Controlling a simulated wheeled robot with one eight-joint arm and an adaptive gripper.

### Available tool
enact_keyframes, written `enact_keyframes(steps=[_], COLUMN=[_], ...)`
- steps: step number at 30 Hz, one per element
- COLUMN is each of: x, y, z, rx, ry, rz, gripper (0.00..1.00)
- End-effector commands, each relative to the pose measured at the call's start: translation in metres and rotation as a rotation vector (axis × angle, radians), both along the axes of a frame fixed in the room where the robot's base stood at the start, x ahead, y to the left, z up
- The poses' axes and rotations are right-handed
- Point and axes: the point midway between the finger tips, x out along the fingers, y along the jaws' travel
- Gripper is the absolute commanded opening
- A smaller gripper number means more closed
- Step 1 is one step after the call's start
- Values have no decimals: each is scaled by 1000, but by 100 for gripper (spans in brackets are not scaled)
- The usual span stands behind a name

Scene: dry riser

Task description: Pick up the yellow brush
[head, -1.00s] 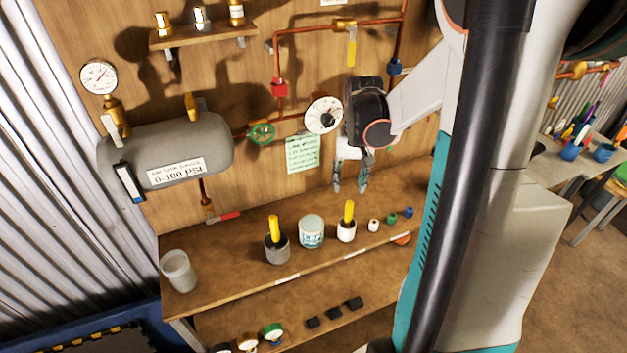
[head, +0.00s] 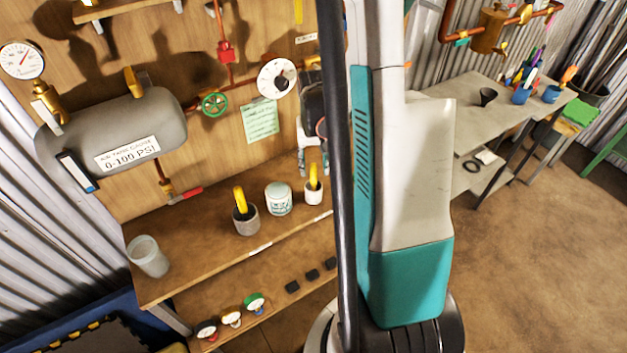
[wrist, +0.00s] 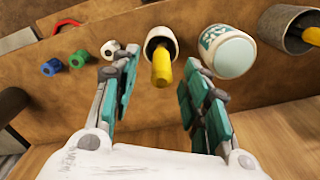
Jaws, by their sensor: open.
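Two yellow handles stand upright in cups on the wooden bench. One yellow brush handle (head: 313,177) is in the small white cup (head: 314,198). The other yellow handle (head: 239,197) is in the grey cup (head: 246,222). My gripper (head: 313,163) is open just above the white cup, partly hidden by my own arm. In the wrist view my gripper (wrist: 158,76) has its fingers apart, with the white cup's yellow handle (wrist: 162,68) lying between them in the picture. I cannot tell whether they touch it. Any bristles are hidden in the cups.
A white labelled tin (head: 278,200) stands between the two cups, close to my gripper's right finger in the wrist view. Small white, green and blue pieces (wrist: 77,59) lie on the other side. An empty translucent cup (head: 148,257) stands at the bench's left end.

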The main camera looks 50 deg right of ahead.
Motion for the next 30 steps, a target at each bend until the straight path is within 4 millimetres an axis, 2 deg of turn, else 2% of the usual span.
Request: enact_keyframes(steps=[1, 6, 15, 16, 21, 30], x=[1, 2, 1, 1, 1, 1], y=[1, 1, 1, 1, 1, 1], z=[-10, -31, -35, -35, -35, -35], rx=[0, 0, 0, 0, 0, 0], ry=[0, 0, 0, 0, 0, 0], rz=[1, 0, 0, 0, 0, 0], gripper=[42, 42, 42, 40, 1, 0])
